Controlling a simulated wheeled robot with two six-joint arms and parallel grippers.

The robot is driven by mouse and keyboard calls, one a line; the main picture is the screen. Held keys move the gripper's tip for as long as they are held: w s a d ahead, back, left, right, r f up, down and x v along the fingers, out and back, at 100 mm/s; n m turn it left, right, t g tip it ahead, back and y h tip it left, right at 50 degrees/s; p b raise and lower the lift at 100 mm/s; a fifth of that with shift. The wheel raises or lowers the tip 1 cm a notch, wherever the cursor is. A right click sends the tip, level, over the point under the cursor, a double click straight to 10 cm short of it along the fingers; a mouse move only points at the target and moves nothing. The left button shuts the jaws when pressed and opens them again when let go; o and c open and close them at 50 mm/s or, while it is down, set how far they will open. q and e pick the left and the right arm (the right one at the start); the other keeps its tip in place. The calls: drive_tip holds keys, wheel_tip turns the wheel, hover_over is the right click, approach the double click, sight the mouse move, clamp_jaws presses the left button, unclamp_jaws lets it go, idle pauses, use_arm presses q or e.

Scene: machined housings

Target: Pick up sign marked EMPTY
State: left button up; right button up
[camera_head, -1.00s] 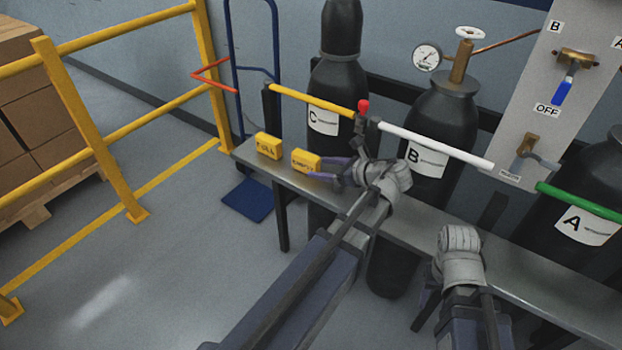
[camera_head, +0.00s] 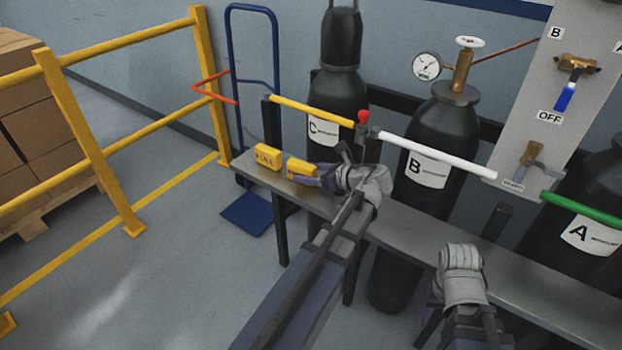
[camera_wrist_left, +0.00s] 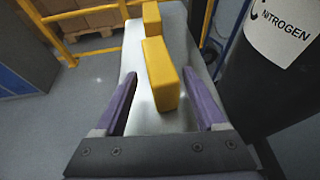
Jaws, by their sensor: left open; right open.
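The EMPTY sign (camera_head: 301,169) is a small yellow block standing on the grey bench, its lettering partly hidden by my fingers. In the left wrist view this nearer yellow block (camera_wrist_left: 161,75) stands between the tips of my purple fingers, with gaps visible on both sides. My left gripper (camera_head: 318,177) is open around it and also shows in the wrist view (camera_wrist_left: 158,95). The similar yellow FULL sign (camera_head: 267,157) stands just beyond, to the left. My right gripper (camera_head: 462,250) is over the bench at the right, open, its fingers mostly hidden.
Black gas cylinders (camera_head: 338,90) stand behind the bench (camera_head: 400,232). Yellow, white (camera_head: 437,155) and green bars cross in front of them. A yellow railing (camera_head: 100,155) and a blue hand truck (camera_head: 252,215) are at the left. The bench between my grippers looks clear.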

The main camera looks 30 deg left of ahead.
use_arm(q)
drive_tip(key=x, duration=0.2)
drive_tip(key=shift+w+a+f+b, duration=0.1)
drive_tip(key=shift+a+f+b, duration=0.05)
drive_tip(key=shift+a+b, duration=0.2)
drive_tip(key=shift+d, duration=0.1)
drive_tip(key=shift+c, duration=0.2)
clamp_jaws()
